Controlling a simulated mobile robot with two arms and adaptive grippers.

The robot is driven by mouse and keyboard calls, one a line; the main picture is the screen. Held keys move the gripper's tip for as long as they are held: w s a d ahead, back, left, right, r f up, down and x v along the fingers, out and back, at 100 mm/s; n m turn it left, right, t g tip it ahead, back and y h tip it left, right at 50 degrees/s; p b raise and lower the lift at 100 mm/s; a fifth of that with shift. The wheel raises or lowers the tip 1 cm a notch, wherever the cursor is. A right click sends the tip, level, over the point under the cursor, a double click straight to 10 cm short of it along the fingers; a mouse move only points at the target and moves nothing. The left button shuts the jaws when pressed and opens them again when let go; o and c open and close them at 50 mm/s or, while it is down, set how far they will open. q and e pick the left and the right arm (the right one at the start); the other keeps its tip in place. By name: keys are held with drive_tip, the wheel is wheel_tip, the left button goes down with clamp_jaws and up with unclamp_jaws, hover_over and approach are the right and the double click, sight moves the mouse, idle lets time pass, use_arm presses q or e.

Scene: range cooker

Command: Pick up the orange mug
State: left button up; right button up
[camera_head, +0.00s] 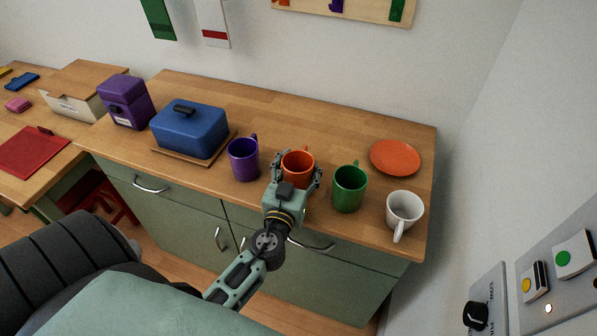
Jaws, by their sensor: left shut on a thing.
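The orange mug (298,165) stands on the wooden counter between a purple mug and a green mug. My left gripper (297,172) reaches in from below, with one finger on each side of the orange mug. It is shut on the mug. The gripper's body hides the mug's lower front, so I cannot tell whether its base touches the counter. My right gripper is not in view.
The purple mug (244,160) is close on the left and the green mug (349,188) close on the right. A white mug (404,211) and an orange plate (395,157) are farther right. A blue butter dish (189,130) and purple canister (126,102) stand left. The counter behind is clear.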

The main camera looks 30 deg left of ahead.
sight(300, 153)
use_arm(q)
drive_tip(key=shift+r, duration=0.1)
drive_tip(key=shift+r, duration=0.45)
wheel_tip(300, 153, up, 4)
drive_tip(key=shift+f+p, duration=0.2)
drive_tip(key=shift+p, duration=0.75)
drive_tip(key=s+d+r+b, duration=0.1)
drive_tip(key=s+d+r, duration=0.1)
drive_tip(key=s, duration=0.3)
drive_tip(key=s+d+r+b, duration=0.1)
drive_tip(key=s+d+r, duration=0.1)
drive_tip(key=s+r, duration=0.2)
drive_tip(key=shift+v, duration=0.9)
drive_tip(key=shift+a+r, duration=0.1)
drive_tip(key=shift+r, duration=0.1)
